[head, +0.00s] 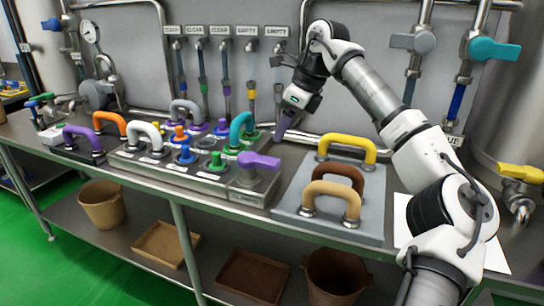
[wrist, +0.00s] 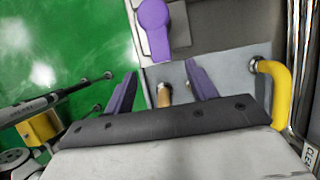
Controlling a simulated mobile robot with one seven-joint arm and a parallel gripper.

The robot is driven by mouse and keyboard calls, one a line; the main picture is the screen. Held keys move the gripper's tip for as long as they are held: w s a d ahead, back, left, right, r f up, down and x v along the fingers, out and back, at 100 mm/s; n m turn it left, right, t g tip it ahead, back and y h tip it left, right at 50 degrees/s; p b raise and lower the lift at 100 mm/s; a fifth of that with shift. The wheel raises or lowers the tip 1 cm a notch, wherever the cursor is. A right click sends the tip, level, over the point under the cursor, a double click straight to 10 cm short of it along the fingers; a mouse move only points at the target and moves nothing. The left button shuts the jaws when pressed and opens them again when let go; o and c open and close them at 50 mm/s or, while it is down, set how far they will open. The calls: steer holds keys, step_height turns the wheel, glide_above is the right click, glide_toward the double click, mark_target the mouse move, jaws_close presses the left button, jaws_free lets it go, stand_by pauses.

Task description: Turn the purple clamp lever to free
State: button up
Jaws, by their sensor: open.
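The purple clamp lever (head: 259,160) sits on a grey metal block (head: 250,185) at the front right of the fixture plate. Its handle points to the right in the head view. In the wrist view the lever (wrist: 154,24) shows at the top centre, beyond my fingertips. My gripper (head: 284,130) hangs behind and to the right of the lever, above the bench, and does not touch it. In the wrist view my gripper (wrist: 161,68) has its two purple fingers spread apart with nothing held between them.
A grey plate with a yellow handle (head: 347,148), a brown handle (head: 340,178) and a tan handle (head: 331,196) lies right of the lever. Several coloured knobs and arched handles crowd the fixture at left. Pipes and valves line the back wall.

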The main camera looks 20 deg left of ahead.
mark_target(269, 160)
steer(key=x, duration=0.9)
steer(key=shift+a+f, duration=0.15)
steer(key=shift+f, duration=0.2)
steer(key=shift+c, duration=0.3)
jaws_close()
